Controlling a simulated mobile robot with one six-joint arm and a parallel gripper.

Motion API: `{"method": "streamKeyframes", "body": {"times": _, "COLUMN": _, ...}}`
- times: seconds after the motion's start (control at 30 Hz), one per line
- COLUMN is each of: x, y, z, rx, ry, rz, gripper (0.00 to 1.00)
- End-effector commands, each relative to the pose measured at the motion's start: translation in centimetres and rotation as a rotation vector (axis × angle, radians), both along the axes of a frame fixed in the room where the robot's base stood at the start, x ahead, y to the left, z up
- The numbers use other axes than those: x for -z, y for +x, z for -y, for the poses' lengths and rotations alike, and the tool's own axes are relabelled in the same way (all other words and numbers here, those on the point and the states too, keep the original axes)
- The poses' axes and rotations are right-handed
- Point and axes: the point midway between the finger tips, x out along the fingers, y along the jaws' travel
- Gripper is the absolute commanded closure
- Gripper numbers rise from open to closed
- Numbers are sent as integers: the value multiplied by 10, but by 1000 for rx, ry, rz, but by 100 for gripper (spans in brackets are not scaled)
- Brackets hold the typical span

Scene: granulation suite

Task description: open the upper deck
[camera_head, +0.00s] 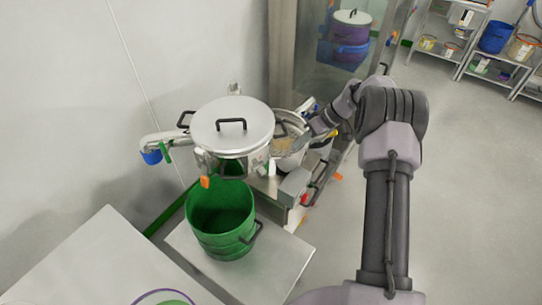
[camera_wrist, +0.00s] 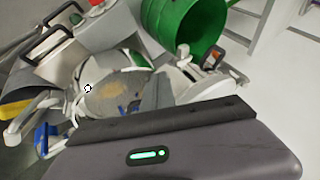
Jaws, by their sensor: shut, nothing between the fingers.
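The upper deck (camera_head: 232,142) is a round steel drum with a lidded top and a black handle. In the head view it sits swung to the left, overlapping the near-left side of an open round pan (camera_head: 290,146). The pan shows a mesh-like floor with a tan patch of powder; it also shows in the wrist view (camera_wrist: 105,97). Part of the steel drum shows at the upper left there (camera_wrist: 62,60). My gripper (camera_head: 314,128) is shut and empty, over the right side of the open pan. In the wrist view its fingers (camera_wrist: 157,92) point into the pan. Whether they touch anything is unclear.
An empty green bucket (camera_head: 222,215) stands on a low platform in front of the drum. A pale table (camera_head: 85,265) fills the lower left. A wall is close at left, and a glass-fronted cabinet (camera_head: 325,60) stands behind. Open floor lies to the right, with shelves beyond.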

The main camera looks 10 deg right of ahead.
Motion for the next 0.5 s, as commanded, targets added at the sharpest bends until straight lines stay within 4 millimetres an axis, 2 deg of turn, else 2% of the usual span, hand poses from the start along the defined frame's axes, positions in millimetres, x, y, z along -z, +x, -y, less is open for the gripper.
{"method": "streamKeyframes", "body": {"times": 0.17, "x": 20, "y": 3, "z": -10, "rx": -9, "ry": 6, "rz": 3, "gripper": 100}}
{"method": "streamKeyframes", "body": {"times": 0.5, "x": 80, "y": 12, "z": -53, "rx": -9, "ry": 3, "rz": 3, "gripper": 100}}
